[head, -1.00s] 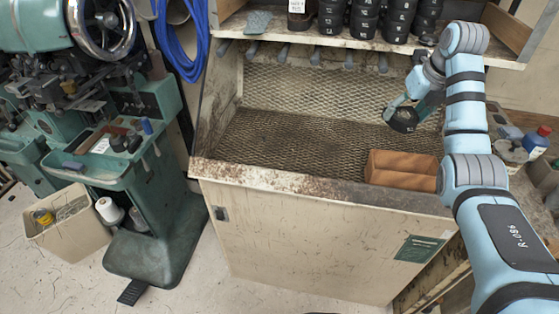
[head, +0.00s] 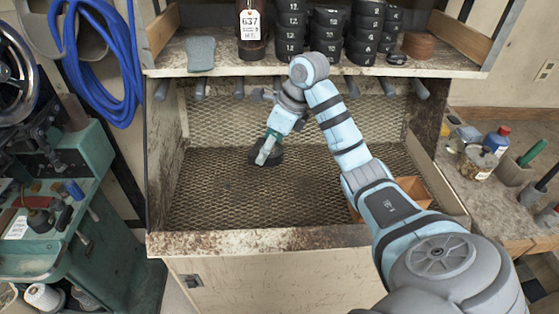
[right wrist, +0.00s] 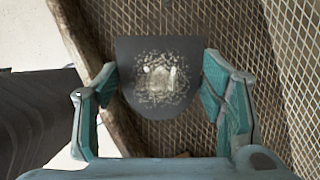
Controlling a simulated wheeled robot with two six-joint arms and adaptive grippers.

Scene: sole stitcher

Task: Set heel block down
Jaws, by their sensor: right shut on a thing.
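My right gripper (head: 268,152) is shut on a dark heel block (head: 277,158) over the mesh-floored bench (head: 215,195). In the right wrist view the heel block (right wrist: 158,108) sits between both fingers of the gripper (right wrist: 160,78). It has a rounded edge and a rough, pale patch in its middle. Mesh shows behind it in that view. I cannot tell whether the block touches the mesh. My left gripper is not in view.
A shelf (head: 215,68) above holds stacks of black heel blocks (head: 326,32) and a tagged bottle (head: 252,30). A brown box (head: 414,190) stands at the bench's right front, partly behind my arm. The mesh left of the gripper is clear.

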